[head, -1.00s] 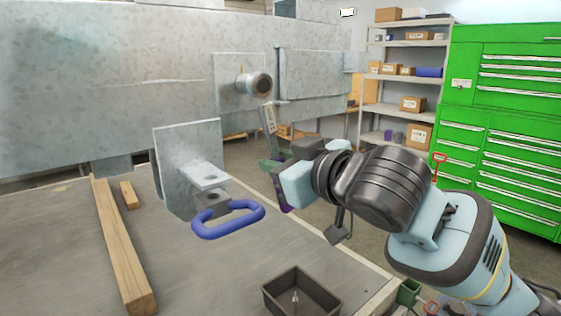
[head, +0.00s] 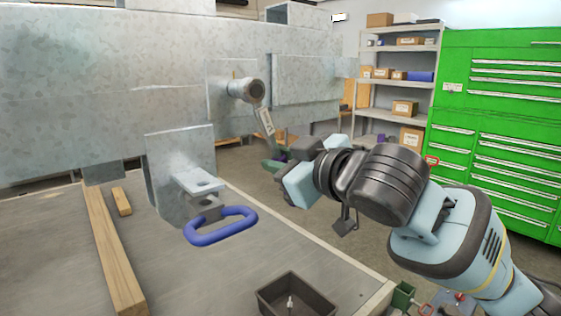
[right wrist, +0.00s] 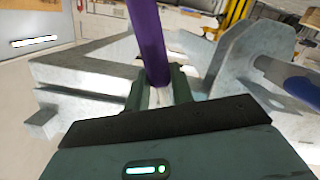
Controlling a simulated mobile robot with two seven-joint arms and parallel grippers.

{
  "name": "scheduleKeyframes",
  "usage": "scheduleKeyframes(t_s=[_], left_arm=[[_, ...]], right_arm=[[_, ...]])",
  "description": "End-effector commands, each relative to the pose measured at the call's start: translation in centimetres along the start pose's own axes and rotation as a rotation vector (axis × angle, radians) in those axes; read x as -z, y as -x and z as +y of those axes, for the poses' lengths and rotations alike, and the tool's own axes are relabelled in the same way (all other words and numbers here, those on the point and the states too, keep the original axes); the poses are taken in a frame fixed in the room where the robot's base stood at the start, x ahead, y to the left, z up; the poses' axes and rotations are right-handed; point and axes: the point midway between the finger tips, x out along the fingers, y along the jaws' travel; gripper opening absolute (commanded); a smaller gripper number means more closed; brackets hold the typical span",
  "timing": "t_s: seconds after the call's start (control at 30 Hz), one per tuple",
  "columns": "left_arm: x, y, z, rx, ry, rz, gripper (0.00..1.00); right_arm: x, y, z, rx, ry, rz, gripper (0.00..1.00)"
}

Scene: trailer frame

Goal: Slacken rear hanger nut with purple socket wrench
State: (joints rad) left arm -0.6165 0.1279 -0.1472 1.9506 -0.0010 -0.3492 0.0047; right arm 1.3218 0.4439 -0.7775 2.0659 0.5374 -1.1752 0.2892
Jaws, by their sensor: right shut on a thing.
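My right gripper (head: 276,164) is shut on a purple bar, the purple socket wrench (right wrist: 147,38). In the right wrist view the wrench rises from between the fingers toward the top edge; its far end is out of frame. A round metal stub (head: 246,90) sticks out from a plate on the grey galvanised frame (head: 110,105), above and left of the gripper. I cannot make out the rear hanger nut. My left gripper is not in view.
A dark tray (head: 295,297) stands at the bench's front. Shelves (head: 400,90) and a green cabinet (head: 495,120) stand behind.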

Motion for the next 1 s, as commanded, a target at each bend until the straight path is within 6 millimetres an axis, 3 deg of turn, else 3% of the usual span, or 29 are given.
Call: scheduleKeyframes(t_s=[0.2,0.63,1.0], left_arm=[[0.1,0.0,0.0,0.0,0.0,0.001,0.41],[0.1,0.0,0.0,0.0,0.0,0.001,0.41],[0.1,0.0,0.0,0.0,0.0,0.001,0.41]], right_arm=[[0.2,0.1,1.6,-0.022,0.111,0.003,0.0],[0.3,0.1,2.0,-0.027,0.148,0.003,0.0],[0.7,0.2,3.8,-0.048,0.291,0.003,0.0]])
